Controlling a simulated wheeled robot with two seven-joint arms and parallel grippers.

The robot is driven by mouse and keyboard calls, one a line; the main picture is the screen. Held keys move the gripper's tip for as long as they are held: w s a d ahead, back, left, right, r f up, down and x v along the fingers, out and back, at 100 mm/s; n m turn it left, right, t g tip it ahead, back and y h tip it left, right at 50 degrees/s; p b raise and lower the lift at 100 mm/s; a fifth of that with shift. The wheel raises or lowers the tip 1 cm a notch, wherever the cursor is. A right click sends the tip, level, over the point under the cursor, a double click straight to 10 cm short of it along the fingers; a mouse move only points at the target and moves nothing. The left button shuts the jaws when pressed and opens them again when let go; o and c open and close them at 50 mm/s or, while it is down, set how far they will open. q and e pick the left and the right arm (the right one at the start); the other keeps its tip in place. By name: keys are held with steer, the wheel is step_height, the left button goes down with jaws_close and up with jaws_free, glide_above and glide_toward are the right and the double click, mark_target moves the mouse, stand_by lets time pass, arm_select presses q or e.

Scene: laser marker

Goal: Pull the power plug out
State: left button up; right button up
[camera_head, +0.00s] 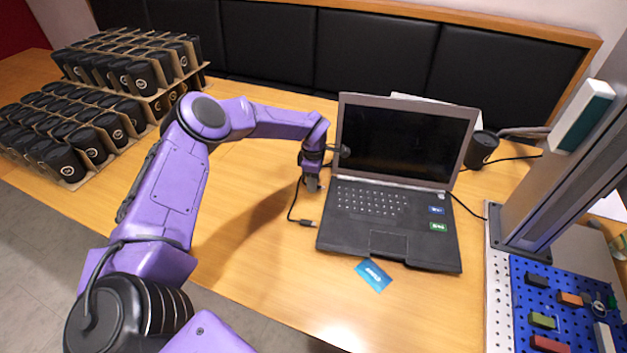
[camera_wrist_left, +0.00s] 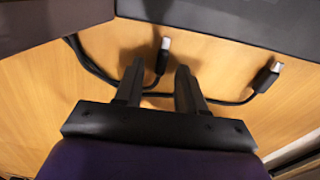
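A black laptop (camera_head: 390,215) stands open on the wooden table. My left gripper (camera_head: 313,186) is low beside the laptop's left edge. In the left wrist view its two fingers (camera_wrist_left: 157,72) are apart, with nothing clamped between them. A black plug with a metal tip (camera_wrist_left: 163,56) lies just ahead of the fingertips, and its cable runs between the fingers. A second black plug (camera_wrist_left: 266,77) lies to the right, outside the fingers. One loose plug (camera_head: 307,223) shows in the head view, apart from the laptop's left side. My right gripper is not in view.
A blue card (camera_head: 373,275) lies before the laptop. Racks of black cups (camera_head: 60,160) fill the left. A black cup (camera_head: 482,149) stands behind the laptop. A metal column (camera_head: 560,160) and a blue pegboard (camera_head: 520,310) are at right. The table left of the laptop is mostly clear.

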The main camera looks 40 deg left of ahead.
arm_select(q)
step_height(320, 180, up, 10)
steer(key=b, duration=0.1)
steer(key=shift+r, duration=0.15)
stand_by(0.4)
